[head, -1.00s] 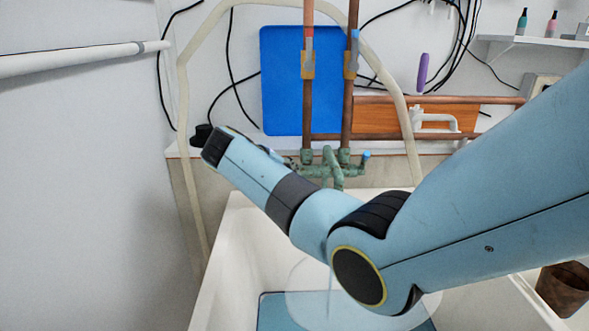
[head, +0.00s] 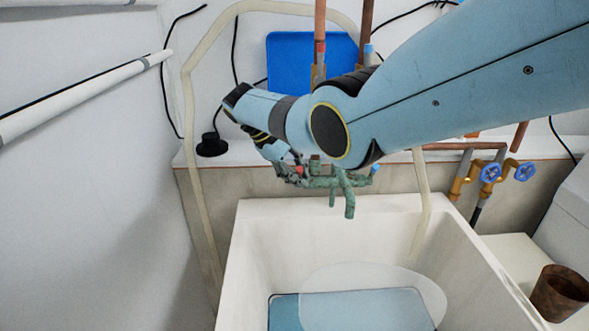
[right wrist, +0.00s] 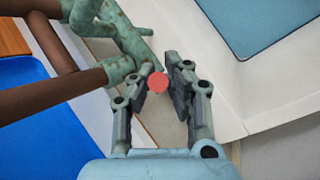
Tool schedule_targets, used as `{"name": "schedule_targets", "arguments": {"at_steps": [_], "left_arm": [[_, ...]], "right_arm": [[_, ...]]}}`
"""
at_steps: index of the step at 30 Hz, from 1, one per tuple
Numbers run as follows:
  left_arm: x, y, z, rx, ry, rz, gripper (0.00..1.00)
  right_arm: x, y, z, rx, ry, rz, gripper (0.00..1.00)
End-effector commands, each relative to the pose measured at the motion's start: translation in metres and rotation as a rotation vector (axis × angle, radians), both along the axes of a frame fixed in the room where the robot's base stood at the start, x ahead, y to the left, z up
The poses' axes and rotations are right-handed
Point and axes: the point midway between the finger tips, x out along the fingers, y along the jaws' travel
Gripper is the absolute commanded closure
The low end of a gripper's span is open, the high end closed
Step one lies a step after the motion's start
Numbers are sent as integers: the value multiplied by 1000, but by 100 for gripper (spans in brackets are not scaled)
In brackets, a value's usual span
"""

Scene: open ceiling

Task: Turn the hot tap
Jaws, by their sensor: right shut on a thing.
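The green, corroded mixer tap (head: 349,198) stands at the back edge of the white sink, its spout pointing down over the basin. Its red-capped hot tap (head: 299,170) is at the left end, and the blue-capped cold tap (head: 375,170) is at the right end. My right gripper (head: 289,171) reaches the hot tap from the left. In the right wrist view my right gripper's fingers (right wrist: 165,85) are on either side of the red cap (right wrist: 157,82), shut on the hot tap. The underside of the handle is hidden. My left gripper is out of view.
The sink (head: 250,240) holds a blue board (head: 350,310) and a clear round sheet over it. Copper pipes (head: 320,30) rise behind the tap. A pale hose (head: 190,110) loops around. Blue valve wheels (head: 490,173) and a brown pot (head: 560,292) are at the right.

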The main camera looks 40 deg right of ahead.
Motion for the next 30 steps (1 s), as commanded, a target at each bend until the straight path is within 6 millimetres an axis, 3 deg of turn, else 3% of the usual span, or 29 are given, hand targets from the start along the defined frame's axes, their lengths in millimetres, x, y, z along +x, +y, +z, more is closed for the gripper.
{"name": "schedule_targets", "arguments": {"at_steps": [17,18,23,30], "left_arm": [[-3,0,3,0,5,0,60],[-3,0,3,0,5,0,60],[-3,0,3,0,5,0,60],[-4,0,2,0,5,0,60]], "right_arm": [[0,-4,5,12,13,0,100],[0,-3,5,12,13,0,85],[-1,-3,4,14,15,0,64],[-2,-1,2,17,18,0,64]]}}
